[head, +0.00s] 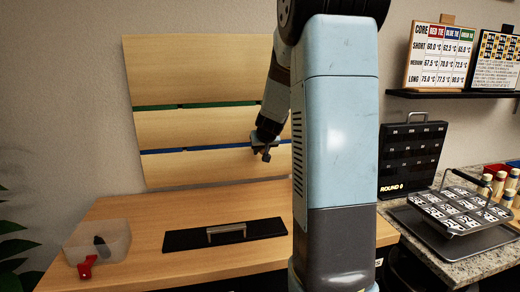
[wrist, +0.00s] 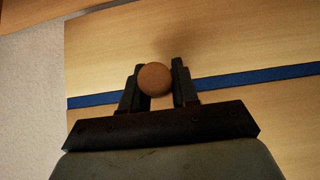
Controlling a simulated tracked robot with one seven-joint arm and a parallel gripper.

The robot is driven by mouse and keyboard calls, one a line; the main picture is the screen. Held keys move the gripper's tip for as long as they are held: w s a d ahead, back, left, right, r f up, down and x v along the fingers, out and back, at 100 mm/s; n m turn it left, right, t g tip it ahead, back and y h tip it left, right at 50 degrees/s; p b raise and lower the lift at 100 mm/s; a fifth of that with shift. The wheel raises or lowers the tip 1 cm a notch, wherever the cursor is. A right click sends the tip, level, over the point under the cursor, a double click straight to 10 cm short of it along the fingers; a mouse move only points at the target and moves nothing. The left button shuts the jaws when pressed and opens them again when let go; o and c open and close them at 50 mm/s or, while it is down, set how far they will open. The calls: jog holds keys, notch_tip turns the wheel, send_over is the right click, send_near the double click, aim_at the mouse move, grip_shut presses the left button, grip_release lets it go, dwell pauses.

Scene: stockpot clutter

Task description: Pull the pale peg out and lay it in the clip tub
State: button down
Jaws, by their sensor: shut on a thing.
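The pale peg (wrist: 154,79) shows in the wrist view as a round, brownish wooden end between my two fingers. My gripper (wrist: 158,88) is shut on it, in front of a pale wooden board with a blue strip. In the head view my gripper (head: 264,150) is at the board's lower part, near the blue strip. I cannot tell whether the peg's far end is still in the board. The clip tub (head: 118,240) is a translucent box at the left of the bench, with a red clip (head: 87,267) and a dark clip (head: 101,246) at it.
The pale slatted board (head: 200,75) leans against the wall behind the bench (head: 160,210). A black plate with a metal handle (head: 226,232) lies mid-bench, right of the tub. At the right are a black panel (head: 412,150) and a rack of labelled tiles (head: 460,208). The bench between tub and plate is clear.

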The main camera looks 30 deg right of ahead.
aim_at(264, 151)
jog(key=shift+s+a, duration=0.25)
jog(key=shift+s, duration=0.6)
jog(key=shift+s+a, duration=0.2)
jog(key=shift+s, duration=0.6)
dwell(0.8)
jog(key=shift+s+a, duration=0.25)
jog(key=shift+s, duration=0.7)
jog(key=shift+s+a, duration=0.25)
jog(key=shift+s, duration=0.7)
